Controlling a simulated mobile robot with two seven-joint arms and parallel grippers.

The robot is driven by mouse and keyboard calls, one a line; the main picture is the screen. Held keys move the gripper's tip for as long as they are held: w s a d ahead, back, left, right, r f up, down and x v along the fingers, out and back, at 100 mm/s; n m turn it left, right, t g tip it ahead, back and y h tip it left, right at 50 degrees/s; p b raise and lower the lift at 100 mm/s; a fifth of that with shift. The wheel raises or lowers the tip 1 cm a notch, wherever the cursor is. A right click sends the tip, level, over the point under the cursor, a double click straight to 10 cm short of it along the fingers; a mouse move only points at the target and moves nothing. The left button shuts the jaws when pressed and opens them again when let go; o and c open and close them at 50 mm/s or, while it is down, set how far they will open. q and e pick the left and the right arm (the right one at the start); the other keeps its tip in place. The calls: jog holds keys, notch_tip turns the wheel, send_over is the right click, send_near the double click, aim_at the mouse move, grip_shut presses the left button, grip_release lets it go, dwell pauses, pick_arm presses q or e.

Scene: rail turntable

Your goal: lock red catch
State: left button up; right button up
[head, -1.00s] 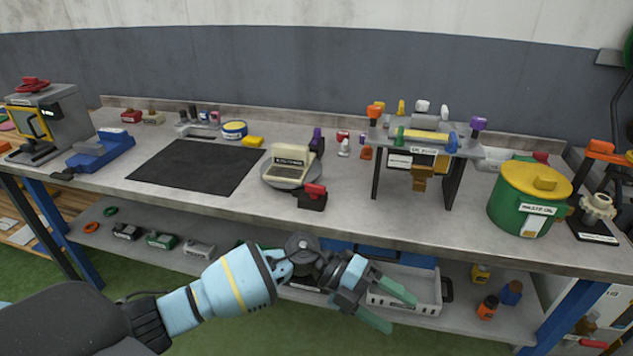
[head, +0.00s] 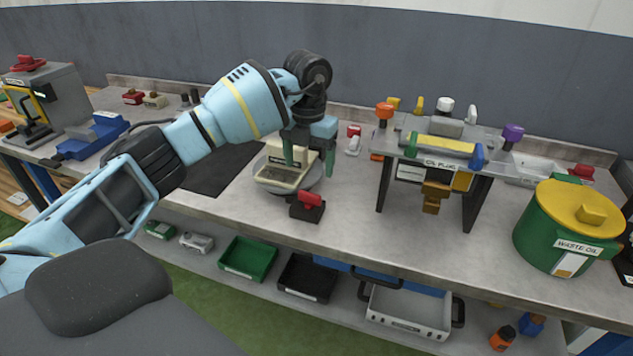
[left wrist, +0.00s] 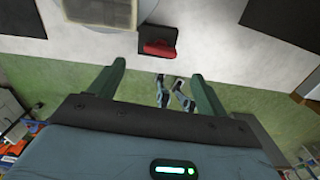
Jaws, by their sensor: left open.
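The red catch (head: 311,199) sits on a small black block at the front edge of the round grey turntable (head: 318,184). A cream machine (head: 280,176) stands on the turntable, partly hidden by my gripper. My left gripper (head: 309,160) is open and empty, fingers pointing down, above the turntable and behind the catch in the head view. In the left wrist view, the red catch (left wrist: 158,47) shows beyond and between the open fingertips (left wrist: 158,72), apart from them. My right gripper is not in view.
A rail stand (head: 440,150) with orange and purple knobs stands to the right, then a green waste-oil bin (head: 560,240) with a yellow lid. A black mat (head: 215,172) lies left. Bench top in front of the stand is clear. Trays sit on the lower shelf.

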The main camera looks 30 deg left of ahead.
aim_at(309, 193)
pick_arm(q)
jog(key=shift+s+f, duration=0.15)
jog(key=shift+f, duration=3.85)
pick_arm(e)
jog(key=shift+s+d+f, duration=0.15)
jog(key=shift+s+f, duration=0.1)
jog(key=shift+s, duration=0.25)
pick_arm(q)
jog(key=shift+c, duration=0.5)
jog(key=c, duration=0.9)
